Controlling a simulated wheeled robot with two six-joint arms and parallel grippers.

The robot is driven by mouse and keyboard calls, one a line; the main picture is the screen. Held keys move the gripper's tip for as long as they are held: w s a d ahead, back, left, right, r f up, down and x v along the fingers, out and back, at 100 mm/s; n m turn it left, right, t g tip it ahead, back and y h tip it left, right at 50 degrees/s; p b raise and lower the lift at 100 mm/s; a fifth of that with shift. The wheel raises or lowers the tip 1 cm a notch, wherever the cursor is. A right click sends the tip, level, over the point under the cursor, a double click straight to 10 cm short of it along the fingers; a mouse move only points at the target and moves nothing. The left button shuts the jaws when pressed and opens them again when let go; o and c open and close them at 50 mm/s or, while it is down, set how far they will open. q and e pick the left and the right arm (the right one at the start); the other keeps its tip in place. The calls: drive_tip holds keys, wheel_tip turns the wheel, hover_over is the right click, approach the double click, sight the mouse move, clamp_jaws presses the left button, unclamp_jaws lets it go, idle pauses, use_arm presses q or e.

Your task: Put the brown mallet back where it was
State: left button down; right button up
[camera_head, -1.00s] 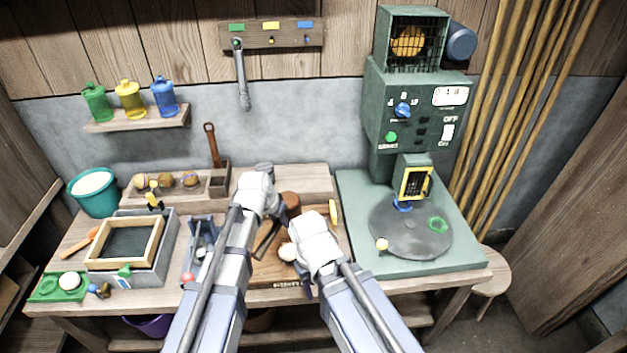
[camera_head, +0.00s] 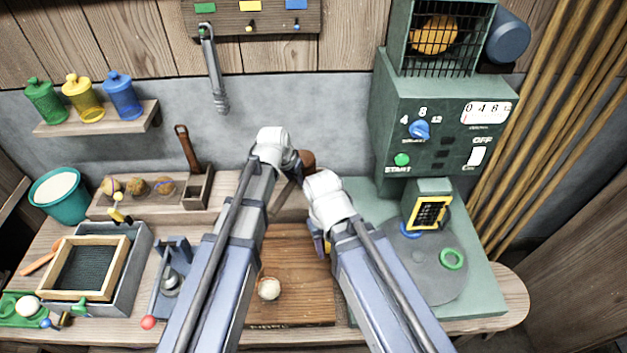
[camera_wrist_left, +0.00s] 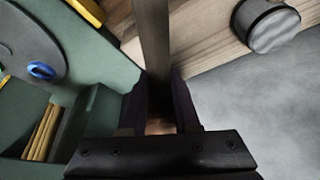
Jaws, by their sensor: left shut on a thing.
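The brown mallet's dark, rounded head (camera_head: 307,161) shows between my two arms, above the back of the workbench. Its handle (camera_wrist_left: 152,45) runs between the fingers in the left wrist view. My left gripper (camera_wrist_left: 160,112) is shut on that handle. In the head view the left wrist largely hides the grip. My right gripper (camera_head: 318,240) is over the right edge of the wooden board (camera_head: 300,311), and its own arm hides most of its fingers. A small yellow part shows beside it. A pale ball (camera_head: 268,289) lies on the board.
The green machine (camera_head: 440,115) with its turntable (camera_head: 430,275) stands at the right. At the left are a framed tray (camera_head: 143,265), a lever press (camera_head: 172,278) and a holder (camera_head: 198,190) with an upright brown-handled tool (camera_head: 187,150). A wrench (camera_head: 214,75) hangs from the wall rack.

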use_arm(q)
drive_tip(key=shift+n+g+y, duration=0.3)
drive_tip(key=shift+n+y, duration=0.1)
drive_tip(key=shift+n, duration=0.2)
drive_tip(key=w+d, duration=0.1)
drive_tip(key=w, duration=0.2)
drive_tip(key=w+d, duration=0.1)
drive_tip(key=shift+w+d+f, duration=0.3)
drive_tip(key=shift+w+f, duration=0.05)
drive_tip(key=shift+w, duration=0.05)
drive_tip(key=shift+s+f+b, duration=0.15)
drive_tip(key=shift+f+b, duration=0.45)
drive_tip(key=shift+b, duration=0.05)
wheel_tip(320, 180, down, 9)
drive_tip(key=b, duration=0.8)
drive_tip(key=shift+r+b, duration=0.1)
drive_tip(key=shift+b, duration=0.25)
use_arm(e)
wheel_tip(320, 180, down, 10)
use_arm(q)
drive_tip(key=shift+f, duration=0.2)
use_arm(e)
drive_tip(key=shift+f, duration=0.25)
use_arm(q)
drive_tip(key=c, duration=0.6)
unclamp_jaws()
drive_tip(key=shift+r, duration=0.1)
drive_tip(key=shift+c, duration=0.2)
use_arm(e)
drive_tip(key=shift+r, duration=0.1)
